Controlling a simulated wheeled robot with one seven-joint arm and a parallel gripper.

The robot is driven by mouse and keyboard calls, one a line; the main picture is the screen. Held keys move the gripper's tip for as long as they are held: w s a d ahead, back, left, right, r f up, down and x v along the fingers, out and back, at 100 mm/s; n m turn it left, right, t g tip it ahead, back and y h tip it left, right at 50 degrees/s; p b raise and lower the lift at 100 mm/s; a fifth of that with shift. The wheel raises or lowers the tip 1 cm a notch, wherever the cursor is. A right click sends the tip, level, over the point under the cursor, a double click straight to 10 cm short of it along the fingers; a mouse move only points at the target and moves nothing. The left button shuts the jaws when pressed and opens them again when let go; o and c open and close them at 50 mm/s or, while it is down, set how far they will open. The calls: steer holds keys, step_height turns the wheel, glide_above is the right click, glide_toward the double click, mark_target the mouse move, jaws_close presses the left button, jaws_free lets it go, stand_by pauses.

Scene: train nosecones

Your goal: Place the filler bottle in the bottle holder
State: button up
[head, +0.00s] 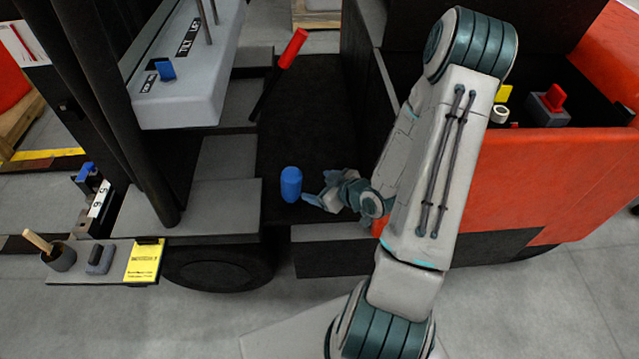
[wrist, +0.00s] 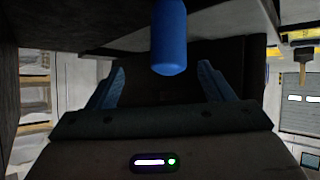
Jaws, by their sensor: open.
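A blue bottle (head: 291,184), which looks like the filler bottle, stands upright on the dark floor of the vehicle. My gripper (head: 314,190) is just to its right, with its fingers pointing towards it. In the wrist view, the bottle (wrist: 169,38) shows at the top centre, partly cut off by the frame edge. My open gripper (wrist: 161,82) has one finger on each side of the bottle's line, with visible gaps and no contact. I cannot tell for certain which thing is the bottle holder.
A grey step (head: 190,208) lies left of the bottle. A red-handled lever (head: 293,48) rises behind it. A side shelf (head: 115,272) at the lower left carries a dark cup (head: 60,256) and a yellow card (head: 143,262). An orange-red wall (head: 520,190) stands right of my arm.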

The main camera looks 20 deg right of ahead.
steer(key=s+d+r+m+g+h, duration=0.1)
steer(key=s+r+m+g+h, duration=0.15)
steer(key=r, duration=0.45)
steer(key=s+d+r+m+g+h, duration=0.1)
steer(key=r+g+h, duration=0.25)
steer(key=r, duration=0.25)
steer(key=s+a+r+m+g, duration=0.1)
steer(key=s+a+r, duration=0.3)
steer(key=s+r, duration=0.1)
steer(key=s+a+r+m+g+y, duration=0.1)
steer(key=s+a+r, duration=0.4)
steer(key=s, duration=0.3)
steer(key=shift+s+r+m, duration=0.2)
steer(key=shift+s+m, duration=0.1)
steer(key=shift+m, duration=0.05)
